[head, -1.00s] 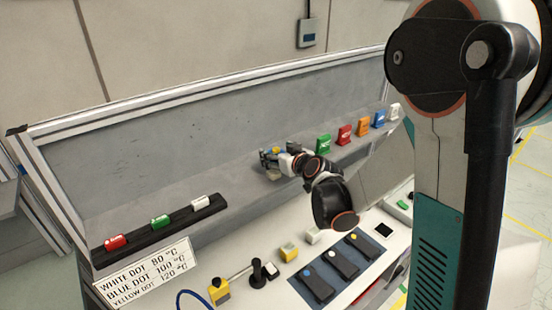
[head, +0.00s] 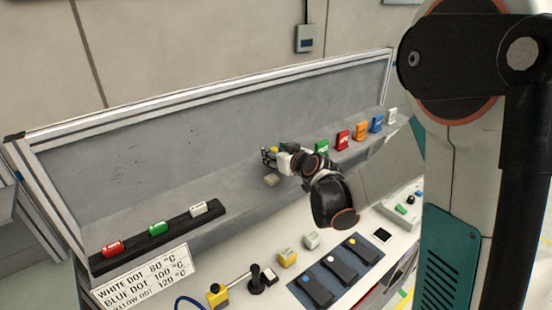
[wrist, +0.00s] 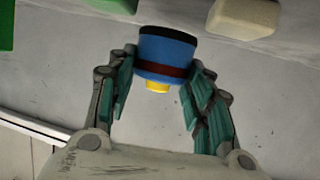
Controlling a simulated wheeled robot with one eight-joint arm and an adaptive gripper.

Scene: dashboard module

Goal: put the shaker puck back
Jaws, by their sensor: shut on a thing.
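The shaker puck (wrist: 166,54) appears in the wrist view as a short blue cylinder with a dark red band and a small yellow knob facing my palm. My gripper (wrist: 160,72) is shut on it, with one teal-padded finger on each side. In the head view my gripper (head: 268,158) is over the grey shelf at the foot of the back panel. A small yellow spot shows at its fingers; the rest of the puck is hard to make out there.
A beige block (head: 271,180) sits on the shelf just below my gripper. Several coloured tags, including a green one (head: 321,148), stand to the right. A black rack (head: 165,236) with small labelled pieces is at left. Below are a yellow block (head: 287,258) and a switch panel (head: 337,272).

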